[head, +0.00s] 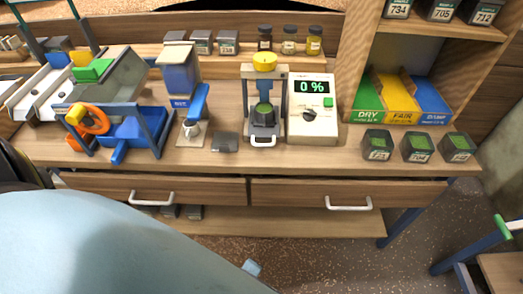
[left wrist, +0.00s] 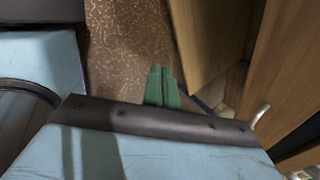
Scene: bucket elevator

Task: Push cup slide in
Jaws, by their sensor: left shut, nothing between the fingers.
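The cup slide (head: 263,130) is a dark block with a white handle (head: 263,142) at its front. It sticks out toward me from the base of a grey press frame with a yellow knob (head: 265,62) on top. A dark cup with a green top (head: 264,110) sits on it, between the two posts. My left gripper (left wrist: 162,88) shows in the left wrist view as green fingers, shut and empty, above the speckled floor beside the bench's drawer fronts. It is away from the slide. My right gripper is in neither view.
A white meter reading 0 % (head: 312,105) stands right of the press. A small grey block (head: 225,142) and a blue-handled device (head: 194,112) stand left. Three dark green-topped containers (head: 418,148) are at the right. Drawers with white handles (head: 348,203) are below. My light-blue arm covers the lower left.

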